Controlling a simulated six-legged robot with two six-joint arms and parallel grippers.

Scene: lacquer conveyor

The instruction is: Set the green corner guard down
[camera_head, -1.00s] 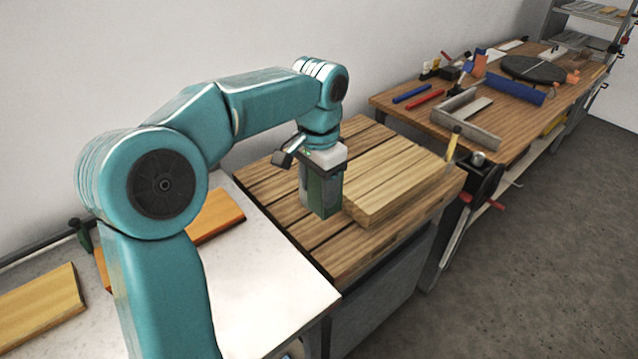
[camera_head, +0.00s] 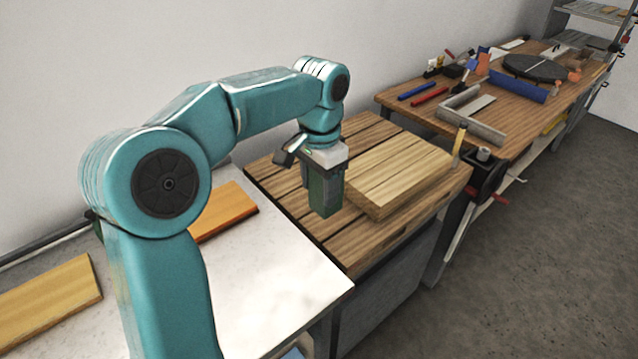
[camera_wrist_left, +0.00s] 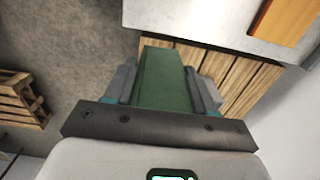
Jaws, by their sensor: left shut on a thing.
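The green corner guard (camera_head: 326,192) is a dark green upright piece under my left gripper (camera_head: 324,178). It also shows in the left wrist view (camera_wrist_left: 164,80), running out between the two grey fingers (camera_wrist_left: 164,88). My left gripper is shut on it. The guard hangs over the slatted wooden table top (camera_head: 290,190), just left of the stacked light boards (camera_head: 395,170). I cannot tell whether its lower end touches the slats. My right gripper is not in view.
A white table (camera_head: 270,285) with an orange board (camera_head: 223,212) and a yellow board (camera_head: 45,298) lies nearer. A workbench (camera_head: 515,125) with tools and clamps stands beyond. Bare slats lie left and in front of the boards.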

